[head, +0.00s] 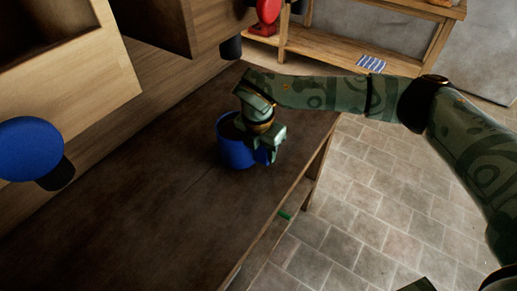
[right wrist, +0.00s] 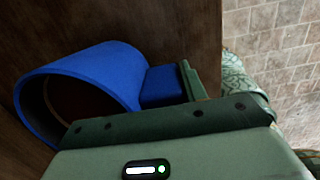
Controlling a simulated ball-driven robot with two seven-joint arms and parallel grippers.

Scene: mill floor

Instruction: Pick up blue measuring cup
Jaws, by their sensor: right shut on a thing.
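The blue measuring cup (head: 234,152) is on the dark wooden table, towards its right edge. In the right wrist view the cup (right wrist: 92,75) shows its round open mouth and a short blue handle (right wrist: 162,86). My right gripper (head: 268,150) is at the right side of the cup, shut on the handle. In the right wrist view the gripper (right wrist: 190,100) has its jaws around the handle, and the near jaw hides part of the cup. I cannot tell whether the cup touches the table. My left gripper is not in view.
The dark table (head: 130,215) is bare to the left of the cup. Wooden cabinets (head: 80,75) with a blue round object (head: 30,148) line the left. A red object (head: 267,14) and a wooden shelf (head: 330,48) are at the back. Tiled floor (head: 370,190) lies right.

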